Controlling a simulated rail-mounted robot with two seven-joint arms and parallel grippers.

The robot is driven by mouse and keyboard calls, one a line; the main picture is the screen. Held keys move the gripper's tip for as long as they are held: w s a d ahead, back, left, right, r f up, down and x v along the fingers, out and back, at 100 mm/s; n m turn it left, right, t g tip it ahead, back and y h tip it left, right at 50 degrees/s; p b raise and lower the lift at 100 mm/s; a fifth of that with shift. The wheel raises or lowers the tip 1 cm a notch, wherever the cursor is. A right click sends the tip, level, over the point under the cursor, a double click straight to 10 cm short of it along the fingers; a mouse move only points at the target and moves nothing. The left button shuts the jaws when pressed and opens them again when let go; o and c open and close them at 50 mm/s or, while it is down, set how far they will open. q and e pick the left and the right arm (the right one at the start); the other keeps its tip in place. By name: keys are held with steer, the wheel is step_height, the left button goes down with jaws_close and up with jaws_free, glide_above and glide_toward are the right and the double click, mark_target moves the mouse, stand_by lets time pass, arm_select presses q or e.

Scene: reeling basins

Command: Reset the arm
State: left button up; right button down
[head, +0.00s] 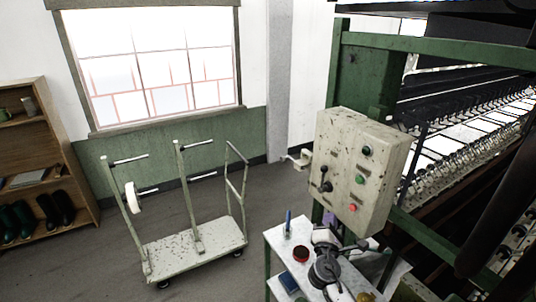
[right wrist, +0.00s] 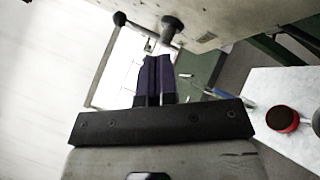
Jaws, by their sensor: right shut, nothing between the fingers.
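My right gripper (head: 332,219) is in the head view, above the small white-topped table and below the control box (head: 354,172). In the right wrist view its two dark purple fingers (right wrist: 154,75) lie side by side, shut and with nothing between them. A black-knobbed lever (head: 325,180) sits on the left part of the control box face. In the right wrist view a black knob (right wrist: 172,27) shows just past the fingertips; I cannot tell how far apart they are. My left gripper is in neither view.
The small table (head: 279,240) holds a dark red cup (head: 301,254), also in the right wrist view (right wrist: 282,118), and a blue upright item (head: 288,222). A cart (head: 196,250) stands left on open floor. A green-framed machine (head: 440,50) fills the right. Shelves (head: 30,130) stand far left.

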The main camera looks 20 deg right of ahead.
steer(key=s+a+f+m+g+y+p, duration=0.15)
steer(key=s+a+m+g+y, duration=0.3)
steer(key=s, duration=0.45)
steer(key=s+a+m+g+y+p, duration=0.1)
steer(key=s+a+m+y+p, duration=0.3)
steer(key=s+a, duration=0.4)
steer(key=s+a+m+g+y+p, duration=0.15)
steer(key=s+a+m+y, duration=0.35)
steer(key=s, duration=0.5)
steer(key=s+f+g+p, duration=0.1)
steer(key=s+f+g, duration=0.2)
steer(key=s, duration=0.5)
steer(key=s+f+m+g+p, duration=0.1)
steer(key=s+f, duration=0.3)
steer(key=s, duration=0.5)
steer(key=shift+s+f+g+h+p, duration=0.3)
steer(key=shift+g+h+p, duration=0.15)
steer(key=shift+g+p, duration=0.4)
steer(key=shift+m, duration=0.25)
